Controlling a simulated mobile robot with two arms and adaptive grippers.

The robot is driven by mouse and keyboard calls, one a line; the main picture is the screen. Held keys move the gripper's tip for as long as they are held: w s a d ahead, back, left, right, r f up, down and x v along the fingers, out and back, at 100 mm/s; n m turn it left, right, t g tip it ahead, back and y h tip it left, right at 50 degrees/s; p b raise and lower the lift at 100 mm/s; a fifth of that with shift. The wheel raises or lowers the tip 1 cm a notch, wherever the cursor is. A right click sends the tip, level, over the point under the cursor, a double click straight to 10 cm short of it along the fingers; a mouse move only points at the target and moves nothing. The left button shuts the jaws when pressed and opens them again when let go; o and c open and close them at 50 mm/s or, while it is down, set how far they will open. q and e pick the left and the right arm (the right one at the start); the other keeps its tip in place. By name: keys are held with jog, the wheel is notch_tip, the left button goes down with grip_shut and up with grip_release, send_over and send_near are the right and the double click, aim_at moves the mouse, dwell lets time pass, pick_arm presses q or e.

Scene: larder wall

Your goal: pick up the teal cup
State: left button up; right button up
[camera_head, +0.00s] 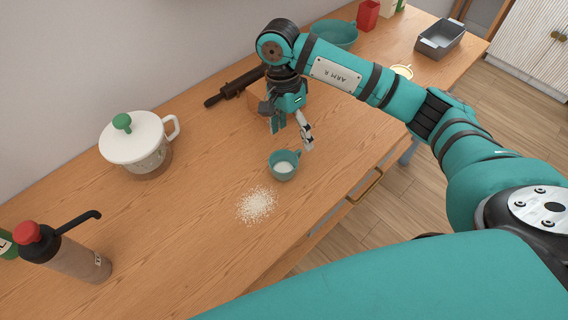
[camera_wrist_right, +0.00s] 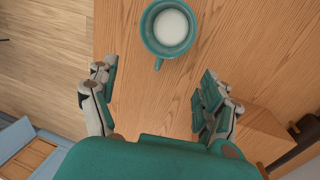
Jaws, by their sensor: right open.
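The teal cup (camera_head: 283,170) stands upright on the wooden counter and holds something white. Its handle points toward my right gripper (camera_head: 291,136). The right gripper is open and empty, just behind the cup in the head view, with its fingers reaching down. In the right wrist view the cup (camera_wrist_right: 168,32) is beyond the fingertips of the right gripper (camera_wrist_right: 158,78), at the top of the picture, with its handle toward the gap between the fingers. The fingers do not touch it. My left gripper does not show in either view.
A white grainy pile (camera_head: 257,204) lies just in front of the cup. A white lidded pot (camera_head: 140,140) and a pump bottle (camera_head: 65,254) stand at left. A wooden block (camera_head: 259,94), dark rod (camera_head: 235,86), teal bowl (camera_head: 335,34) and grey tray (camera_head: 440,38) are farther back.

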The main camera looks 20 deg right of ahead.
aim_at(295, 153)
jog(key=f+p, duration=0.1)
jog(key=f, duration=0.2)
jog(key=s+f+p, duration=0.1)
jog(key=f+p, duration=0.1)
jog(key=f, duration=0.1)
jog(key=shift+s+d+f, duration=0.15)
jog(key=shift+s, duration=0.05)
jog(key=shift+f, duration=0.3)
grip_shut()
dwell(0.3)
